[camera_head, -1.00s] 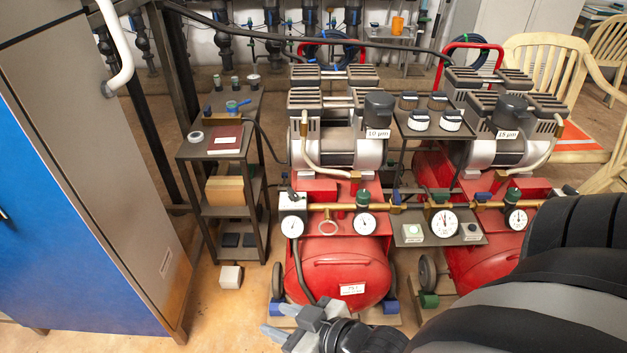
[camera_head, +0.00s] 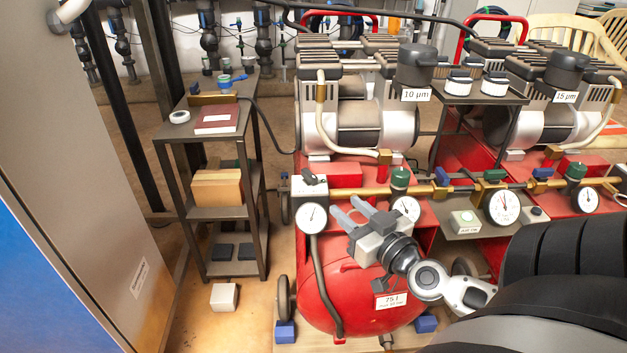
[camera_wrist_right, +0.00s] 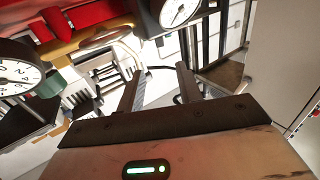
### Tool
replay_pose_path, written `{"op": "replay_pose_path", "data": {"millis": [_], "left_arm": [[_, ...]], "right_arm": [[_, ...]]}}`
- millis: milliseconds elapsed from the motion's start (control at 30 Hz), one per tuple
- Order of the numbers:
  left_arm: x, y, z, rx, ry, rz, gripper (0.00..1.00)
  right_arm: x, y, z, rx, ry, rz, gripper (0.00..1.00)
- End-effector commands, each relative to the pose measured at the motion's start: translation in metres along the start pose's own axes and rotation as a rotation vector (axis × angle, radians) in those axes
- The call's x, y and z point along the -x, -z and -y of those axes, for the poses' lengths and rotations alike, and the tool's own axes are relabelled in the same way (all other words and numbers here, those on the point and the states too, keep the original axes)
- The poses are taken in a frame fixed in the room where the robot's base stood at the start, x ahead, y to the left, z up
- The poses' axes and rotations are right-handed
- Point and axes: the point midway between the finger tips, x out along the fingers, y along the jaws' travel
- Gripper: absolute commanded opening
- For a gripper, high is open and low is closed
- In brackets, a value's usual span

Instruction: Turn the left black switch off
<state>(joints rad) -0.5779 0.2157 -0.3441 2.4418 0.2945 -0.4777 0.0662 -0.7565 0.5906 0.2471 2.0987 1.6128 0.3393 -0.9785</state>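The left black switch (camera_head: 314,175) is a small black lever on top of a white box (camera_head: 309,189), at the left end of the left compressor's brass pipe. My right gripper (camera_head: 352,209) is open and empty in front of the red tank (camera_head: 341,290). Its fingers point up and left, below and to the right of the switch, apart from it. In the right wrist view the two fingers (camera_wrist_right: 158,86) are spread with nothing between them. I cannot make out the switch in that view. My left gripper is not in view.
Round gauges (camera_head: 311,217) and a green-capped brass regulator (camera_head: 400,180) sit along the pipe. A second red compressor (camera_head: 590,200) is at the right.

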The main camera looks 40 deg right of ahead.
Motion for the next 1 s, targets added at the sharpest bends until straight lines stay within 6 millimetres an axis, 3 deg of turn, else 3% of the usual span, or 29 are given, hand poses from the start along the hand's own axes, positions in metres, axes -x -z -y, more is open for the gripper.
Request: {"op": "replay_pose_path", "data": {"millis": [300, 500, 700, 1000], "left_arm": [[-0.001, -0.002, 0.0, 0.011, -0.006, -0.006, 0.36], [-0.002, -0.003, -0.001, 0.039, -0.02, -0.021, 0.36], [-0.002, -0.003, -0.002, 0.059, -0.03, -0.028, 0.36], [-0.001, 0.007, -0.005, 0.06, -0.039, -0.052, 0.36]], "right_arm": [[-0.072, 0.001, 0.001, 0.003, 0.003, -0.005, 0.35], [-0.105, -0.001, 0.0, 0.002, 0.001, -0.002, 0.35], [-0.121, -0.001, 0.001, 0.001, 0.002, 0.0, 0.35], [-0.124, -0.001, 0.001, 0.002, 0.002, 0.002, 0.35]]}}
